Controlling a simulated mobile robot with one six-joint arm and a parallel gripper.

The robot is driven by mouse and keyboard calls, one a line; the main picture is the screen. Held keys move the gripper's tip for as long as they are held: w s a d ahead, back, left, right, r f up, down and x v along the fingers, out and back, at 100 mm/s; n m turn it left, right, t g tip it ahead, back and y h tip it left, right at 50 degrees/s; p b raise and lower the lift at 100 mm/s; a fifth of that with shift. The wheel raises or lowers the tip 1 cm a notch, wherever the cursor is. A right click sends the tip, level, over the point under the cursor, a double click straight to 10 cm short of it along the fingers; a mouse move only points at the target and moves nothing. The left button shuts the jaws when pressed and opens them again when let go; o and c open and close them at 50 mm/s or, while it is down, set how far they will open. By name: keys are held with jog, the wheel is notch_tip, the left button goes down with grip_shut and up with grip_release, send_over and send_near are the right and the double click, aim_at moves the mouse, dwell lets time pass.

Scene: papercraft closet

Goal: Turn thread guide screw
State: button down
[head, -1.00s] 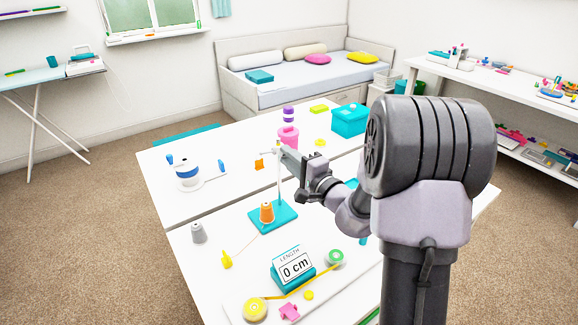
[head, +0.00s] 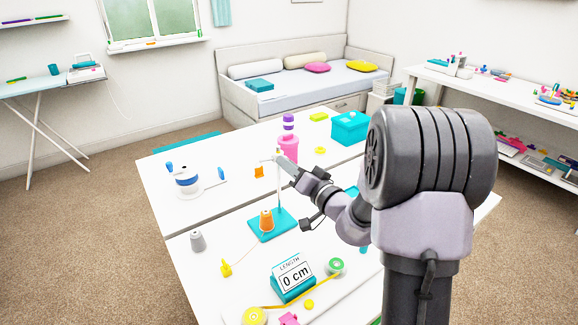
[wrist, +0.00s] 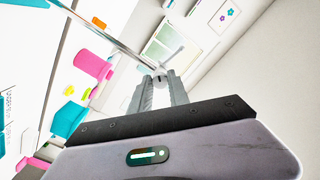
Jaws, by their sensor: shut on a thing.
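The thread stand has a teal base (head: 285,228) carrying an orange thread cone (head: 267,221) and a thin upright metal rod (head: 280,195). A small guide arm crosses the rod's top. In the head view my gripper (head: 279,160) is at that top end, and its fingers partly cover it. In the wrist view my gripper (wrist: 161,79) is shut on a small grey screw (wrist: 160,74) at its fingertips. The rod (wrist: 105,35) runs diagonally across the upper left there. The screw is too small to make out in the head view.
A pink bottle (head: 288,147) stands just behind the gripper and a teal box (head: 350,127) at the table's back right. A blue-and-white spool (head: 186,178) stands left.

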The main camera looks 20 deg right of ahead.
jog(key=shift+n, duration=1.1)
jog(key=c, duration=1.2)
grip_release()
jog(key=shift+c, duration=0.2)
jog(key=s+d, duration=0.3)
jog(key=s, duration=1.4)
jog(key=shift+d+p, duration=0.2)
jog(key=shift+p, duration=0.1)
